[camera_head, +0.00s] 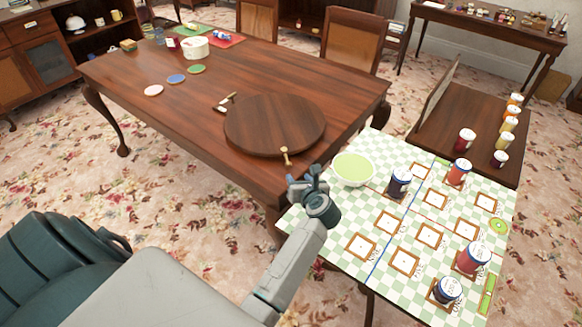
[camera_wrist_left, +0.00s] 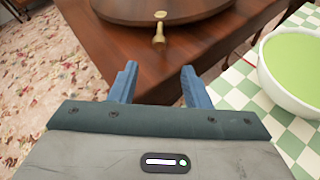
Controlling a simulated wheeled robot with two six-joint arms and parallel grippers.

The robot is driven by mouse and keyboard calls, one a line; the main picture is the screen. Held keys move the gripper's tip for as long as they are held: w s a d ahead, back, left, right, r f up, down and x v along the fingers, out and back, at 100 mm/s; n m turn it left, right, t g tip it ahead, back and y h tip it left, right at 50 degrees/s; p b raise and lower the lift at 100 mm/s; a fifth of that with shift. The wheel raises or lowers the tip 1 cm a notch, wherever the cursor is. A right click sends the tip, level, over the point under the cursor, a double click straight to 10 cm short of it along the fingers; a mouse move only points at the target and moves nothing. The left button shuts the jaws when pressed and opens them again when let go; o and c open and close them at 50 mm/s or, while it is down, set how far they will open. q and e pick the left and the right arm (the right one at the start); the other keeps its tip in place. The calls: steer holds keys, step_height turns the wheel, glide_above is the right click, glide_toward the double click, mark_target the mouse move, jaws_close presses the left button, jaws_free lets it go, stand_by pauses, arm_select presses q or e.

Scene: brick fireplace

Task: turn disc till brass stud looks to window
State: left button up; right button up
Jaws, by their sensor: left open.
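The disc (camera_head: 272,122) is a round dark wooden plate lying flat on the brown table (camera_head: 330,80). A brass stud (camera_head: 286,156) sticks out at its near edge, on the side facing my left gripper. In the left wrist view the stud (camera_wrist_left: 158,36) shows ahead of the fingers, with a small brass round (camera_wrist_left: 160,15) on the disc behind it. My left gripper (camera_head: 308,182) is just short of the table's near corner. Its fingers (camera_wrist_left: 158,72) are apart and empty, and the stud is beyond their tips, not between them. My right gripper is not in view.
A small marker (camera_head: 224,105) lies by the disc's far left edge. A green bowl (camera_head: 353,168) stands close right of my left gripper on a checked table (camera_head: 340,235) with jars and frames. Coasters (camera_head: 176,78) lie farther left.

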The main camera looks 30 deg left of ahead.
mark_target(289, 166)
arm_select(q)
steer(key=p+x, duration=0.1)
steer(key=x, duration=0.8)
steer(key=shift+w+a+f, duration=0.1)
steer(key=shift+w+a, duration=0.1)
steer(key=shift+a, duration=0.1)
jaws_close()
